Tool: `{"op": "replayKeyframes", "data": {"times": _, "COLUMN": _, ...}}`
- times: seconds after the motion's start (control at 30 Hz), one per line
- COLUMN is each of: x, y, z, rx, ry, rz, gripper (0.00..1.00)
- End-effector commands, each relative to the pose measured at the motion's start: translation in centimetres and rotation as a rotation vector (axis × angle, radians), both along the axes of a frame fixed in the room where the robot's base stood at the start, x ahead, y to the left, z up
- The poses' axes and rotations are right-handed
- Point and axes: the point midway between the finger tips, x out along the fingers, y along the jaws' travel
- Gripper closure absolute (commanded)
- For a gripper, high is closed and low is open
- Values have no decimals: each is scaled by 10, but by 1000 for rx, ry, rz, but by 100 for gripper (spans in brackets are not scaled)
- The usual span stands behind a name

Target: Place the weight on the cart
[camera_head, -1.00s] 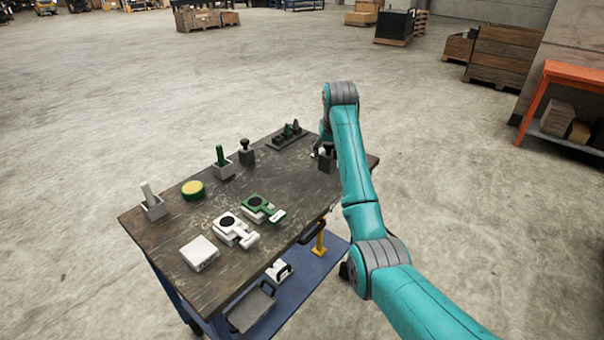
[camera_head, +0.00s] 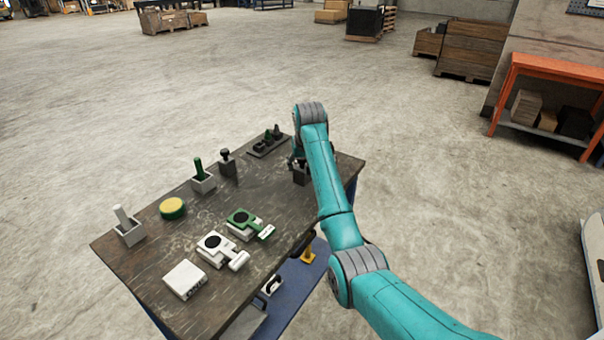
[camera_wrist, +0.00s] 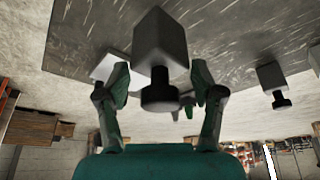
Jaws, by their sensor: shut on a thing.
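The weight is a dark grey block with a black knob on top. In the head view the weight (camera_head: 301,176) is over the right part of the dark tabletop (camera_head: 265,190), below my gripper (camera_head: 298,160), which my arm partly hides. I cannot tell whether its base touches the top. The table has a blue lower frame and shelf (camera_head: 290,300). I cannot tell whether this table is the cart.
A similar knobbed block (camera_head: 227,164), a green-handled holder (camera_head: 203,181), a yellow disc (camera_head: 172,208), a white box (camera_head: 184,279) and a dark rack (camera_head: 269,143) stand on the table. A pale object (camera_head: 594,245) is cut off at the right edge. The floor between is clear.

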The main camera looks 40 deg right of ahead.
Motion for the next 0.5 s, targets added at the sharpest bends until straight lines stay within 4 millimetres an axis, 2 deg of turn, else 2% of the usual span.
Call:
{"op": "replayKeyframes", "data": {"times": 0.3, "x": 0, "y": 0, "z": -30, "rx": -1, "ry": -3, "rz": 0, "gripper": 100}}
{"op": "replayKeyframes", "data": {"times": 0.5, "x": 1, "y": 0, "z": -33, "rx": -2, "ry": -5, "rz": 0, "gripper": 100}}
